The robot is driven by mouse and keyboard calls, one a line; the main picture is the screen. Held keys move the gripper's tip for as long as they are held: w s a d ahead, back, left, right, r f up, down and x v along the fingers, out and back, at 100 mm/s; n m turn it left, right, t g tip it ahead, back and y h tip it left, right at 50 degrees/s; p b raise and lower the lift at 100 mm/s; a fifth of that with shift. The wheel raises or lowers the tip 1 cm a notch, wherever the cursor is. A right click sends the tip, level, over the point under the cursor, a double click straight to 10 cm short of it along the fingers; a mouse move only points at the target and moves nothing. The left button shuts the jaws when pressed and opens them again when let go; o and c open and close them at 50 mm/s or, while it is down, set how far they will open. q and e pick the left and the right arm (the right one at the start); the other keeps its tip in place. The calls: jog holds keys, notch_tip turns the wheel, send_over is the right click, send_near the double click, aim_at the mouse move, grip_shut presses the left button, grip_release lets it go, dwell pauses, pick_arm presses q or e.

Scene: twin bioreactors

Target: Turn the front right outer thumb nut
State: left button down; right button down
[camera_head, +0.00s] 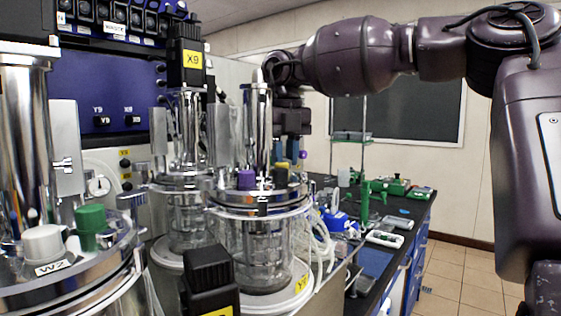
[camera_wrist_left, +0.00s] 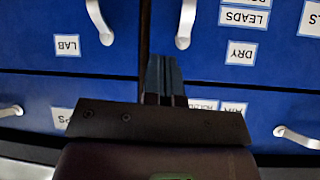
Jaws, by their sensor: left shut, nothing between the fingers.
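The steel-lidded glass vessel (camera_head: 262,240) labelled Y9 stands mid-picture, with a purple cap (camera_head: 246,179) and a black cap (camera_head: 281,175) on its lid. Small metal fittings sit around the lid's rim; I cannot tell which is the named thumb nut. My right arm reaches in from the right. Its gripper (camera_head: 286,148) points down behind the vessel's tall steel column, partly hidden; its finger opening is unclear. My left gripper (camera_wrist_left: 165,78) shows only in the left wrist view, shut and empty in front of blue drawers (camera_wrist_left: 70,30).
A second vessel (camera_head: 187,215) with a black X9 motor (camera_head: 187,57) stands behind. Another steel lid with a white cap (camera_head: 43,244) and green cap (camera_head: 90,226) is at left. A black block (camera_head: 209,275) stands in front. Tubing and a cluttered bench (camera_head: 377,262) lie right.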

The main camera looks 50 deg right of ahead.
jog(key=n+b, duration=0.1)
jog(key=n, duration=0.2)
jog(key=shift+w+n, duration=0.1)
jog(key=shift+n, duration=0.3)
jog(key=n, duration=0.3)
jog(key=shift+a+r+b, duration=0.1)
jog(key=shift+b, duration=0.25)
jog(key=shift+n, duration=0.9)
jog(key=shift+r, duration=0.1)
jog(key=c, duration=1.1)
grip_release()
jog(key=shift+o, duration=0.5)
